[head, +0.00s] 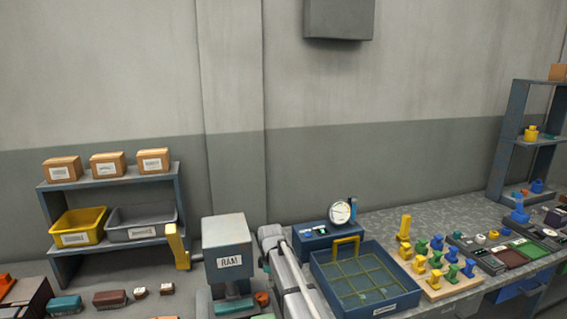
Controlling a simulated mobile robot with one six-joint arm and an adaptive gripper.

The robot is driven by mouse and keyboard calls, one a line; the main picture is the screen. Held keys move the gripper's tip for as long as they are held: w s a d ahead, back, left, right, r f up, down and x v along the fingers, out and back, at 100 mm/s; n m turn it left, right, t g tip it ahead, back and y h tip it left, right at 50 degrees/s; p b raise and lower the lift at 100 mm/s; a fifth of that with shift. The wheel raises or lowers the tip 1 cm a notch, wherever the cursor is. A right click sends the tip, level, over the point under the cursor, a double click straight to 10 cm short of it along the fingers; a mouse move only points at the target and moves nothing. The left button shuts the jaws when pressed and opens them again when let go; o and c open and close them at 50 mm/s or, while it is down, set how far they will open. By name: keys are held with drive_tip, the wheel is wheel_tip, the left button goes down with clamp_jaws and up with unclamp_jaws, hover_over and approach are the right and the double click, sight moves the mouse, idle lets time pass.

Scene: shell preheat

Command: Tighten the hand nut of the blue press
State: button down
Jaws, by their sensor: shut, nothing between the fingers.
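A grey-blue machine (228,258) with a label reading "RAM" stands at the bottom centre, with a yellow handle (177,247) on its left side. It looks like a press, but I cannot tell whether it is the blue press. I cannot make out a hand nut on it, and its lower part is cut off by the frame. My arm (292,277) shows just right of it, running down out of the frame. My gripper does not show.
A blue tray (404,297) with a yellow grid stands right of my arm, before a blue box (313,238) with a round gauge (340,212). A peg board (436,291) is farther right. A shelf (117,183) with boxes and bins stands left.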

drive_tip(key=shift+f+b, duration=2.6)
drive_tip(key=shift+f, duration=0.3)
drive_tip(key=shift+a, duration=0.35)
drive_tip(key=shift+s+a, duration=0.25)
drive_tip(key=shift+s, duration=0.6)
drive_tip(key=shift+s+d, duration=0.2)
drive_tip(key=shift+d, duration=0.2)
drive_tip(key=shift+r, duration=0.15)
wheel_tip(320, 180, up, 6)
drive_tip(key=p, duration=0.6)
